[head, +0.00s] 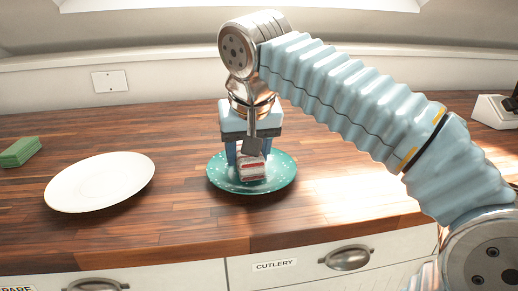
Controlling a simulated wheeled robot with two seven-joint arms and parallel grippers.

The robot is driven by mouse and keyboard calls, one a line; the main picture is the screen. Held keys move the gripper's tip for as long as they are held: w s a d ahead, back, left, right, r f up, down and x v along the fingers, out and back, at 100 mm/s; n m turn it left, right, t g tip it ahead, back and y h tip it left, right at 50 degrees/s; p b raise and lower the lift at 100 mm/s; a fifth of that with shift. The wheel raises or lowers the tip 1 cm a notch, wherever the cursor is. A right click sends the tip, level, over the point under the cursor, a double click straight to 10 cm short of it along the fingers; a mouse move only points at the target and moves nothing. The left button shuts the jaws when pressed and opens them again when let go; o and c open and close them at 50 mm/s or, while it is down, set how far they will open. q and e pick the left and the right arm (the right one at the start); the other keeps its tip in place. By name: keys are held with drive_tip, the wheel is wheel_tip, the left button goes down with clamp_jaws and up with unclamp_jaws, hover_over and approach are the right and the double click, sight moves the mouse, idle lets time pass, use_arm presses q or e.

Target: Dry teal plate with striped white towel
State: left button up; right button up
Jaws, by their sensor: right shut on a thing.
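The teal plate (282,173) with pale dots lies on the wooden counter, near its front edge and right of a white plate. My right gripper (251,165) comes down over the teal plate from above. It is shut on the striped white towel (252,174), a small folded bundle with red stripes. The towel is at the plate's middle and seems to touch its surface. The gripper and towel hide part of the plate's centre. My left gripper is not in view.
A white plate (100,182) lies to the left on the counter (180,215). A green stack (20,151) sits at the far left. Drawers with handles, one labelled CUTLERY (275,266), are below the front edge. A dark and white object (497,110) stands at the far right.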

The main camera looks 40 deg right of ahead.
drive_tip(key=shift+w, duration=0.1)
drive_tip(key=shift+s+d, duration=0.55)
drive_tip(key=shift+d, duration=0.2)
drive_tip(key=shift+s+d, duration=0.5)
drive_tip(key=shift+d, duration=0.25)
drive_tip(key=shift+w+a, duration=0.15)
drive_tip(key=shift+a, duration=1.75)
drive_tip(key=shift+r, duration=0.15)
drive_tip(key=shift+r, duration=2.55)
drive_tip(key=shift+f, duration=0.15)
